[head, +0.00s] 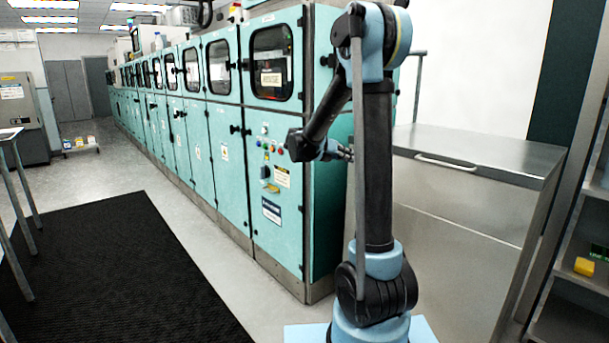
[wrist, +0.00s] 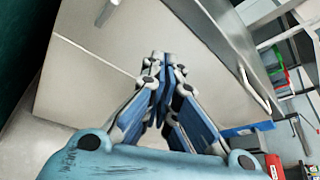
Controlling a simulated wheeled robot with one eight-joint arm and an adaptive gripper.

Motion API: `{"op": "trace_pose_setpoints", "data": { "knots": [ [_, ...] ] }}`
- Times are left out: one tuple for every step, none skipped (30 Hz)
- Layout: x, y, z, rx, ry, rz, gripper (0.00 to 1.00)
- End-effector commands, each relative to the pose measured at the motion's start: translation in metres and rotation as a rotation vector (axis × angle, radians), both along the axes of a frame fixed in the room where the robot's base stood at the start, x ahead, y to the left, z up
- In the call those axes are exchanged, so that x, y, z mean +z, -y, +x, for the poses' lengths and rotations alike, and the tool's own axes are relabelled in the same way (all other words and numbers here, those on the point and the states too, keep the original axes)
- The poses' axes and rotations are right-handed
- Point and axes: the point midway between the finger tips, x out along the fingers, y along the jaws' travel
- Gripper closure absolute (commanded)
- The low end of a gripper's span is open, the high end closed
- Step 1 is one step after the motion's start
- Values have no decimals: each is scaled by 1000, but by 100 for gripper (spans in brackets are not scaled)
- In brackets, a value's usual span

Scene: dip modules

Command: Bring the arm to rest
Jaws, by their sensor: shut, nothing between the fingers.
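My gripper (wrist: 158,58) shows in the wrist view with its two fingers together at the tips and nothing between them. In the head view my gripper (head: 347,154) is partly hidden behind my own arm. It hangs in the air near the front corner of the teal machine row (head: 225,120). My arm stands upright at the centre right, with its upper part folded over to the left and down. The gripper looks empty and apart from the surfaces around it, though its exact distance from them is hard to tell.
A steel cabinet (head: 480,150) with a handle stands right of my arm; its panels also fill much of the wrist view (wrist: 95,60). Open shelving (head: 570,270) is at the far right. A black mat (head: 120,270) lies on the floor at left.

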Motion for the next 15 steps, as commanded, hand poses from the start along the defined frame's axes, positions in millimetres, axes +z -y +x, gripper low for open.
{"op": "trace_pose_setpoints", "data": {
  "knots": [
    [-1,7,-15,-27,40,52,100],
    [-2,9,-23,-45,68,87,100],
    [-3,12,-33,-70,107,134,100],
    [-5,15,-41,-90,134,169,100],
    [-6,17,-49,-111,162,204,100],
    [-9,19,-59,-140,199,250,100],
    [-10,21,-68,-162,226,283,100],
    [-12,23,-76,-185,253,316,100],
    [-15,24,-87,-217,289,360,100],
    [-17,25,-95,-243,316,393,100],
    [-19,27,-103,-268,343,424,100],
    [-23,28,-114,-304,379,467,100],
    [-25,28,-122,-331,405,499,100],
    [-27,28,-131,-360,431,530,100],
    [-31,29,-142,-397,466,572,100]
  ]
}}
